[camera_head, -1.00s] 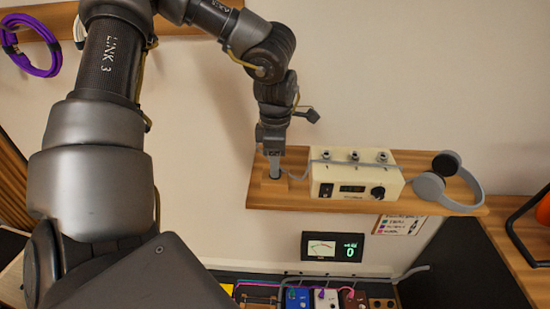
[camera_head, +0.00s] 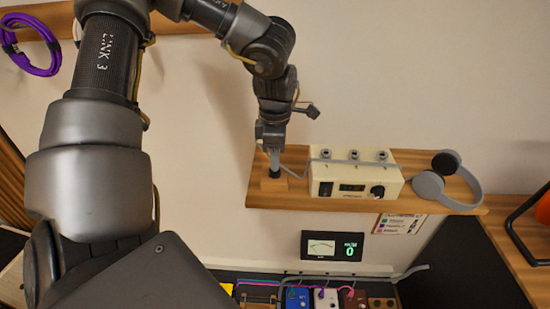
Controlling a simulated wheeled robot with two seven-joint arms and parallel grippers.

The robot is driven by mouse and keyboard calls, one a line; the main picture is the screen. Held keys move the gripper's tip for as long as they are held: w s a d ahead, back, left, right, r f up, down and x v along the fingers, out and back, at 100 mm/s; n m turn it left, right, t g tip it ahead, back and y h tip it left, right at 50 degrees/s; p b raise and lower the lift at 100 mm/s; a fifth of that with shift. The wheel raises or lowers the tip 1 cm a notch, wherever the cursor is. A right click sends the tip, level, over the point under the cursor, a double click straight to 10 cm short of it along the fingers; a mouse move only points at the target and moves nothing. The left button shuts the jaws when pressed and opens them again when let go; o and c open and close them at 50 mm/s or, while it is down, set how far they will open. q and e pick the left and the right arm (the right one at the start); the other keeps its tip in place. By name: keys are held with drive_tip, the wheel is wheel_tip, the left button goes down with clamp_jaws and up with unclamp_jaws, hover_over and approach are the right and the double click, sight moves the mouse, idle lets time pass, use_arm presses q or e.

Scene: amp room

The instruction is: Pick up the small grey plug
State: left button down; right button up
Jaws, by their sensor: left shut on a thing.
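A grey cable runs from the plug towards the cream box. My right gripper is not in view.
The cream box (camera_head: 340,188) with a small display and knobs stands right of the block. Grey headphones (camera_head: 430,187) lie at the right of the shelf (camera_head: 403,202). A meter panel (camera_head: 332,246) hangs below. Pedals (camera_head: 298,298) with cables sit at the bottom.

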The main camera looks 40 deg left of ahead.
use_arm(q)
wheel_tip(320, 180, up, 9)
drive_tip(key=shift+b, duration=0.65)
drive_tip(key=shift+s, duration=0.1)
idle(0.3)
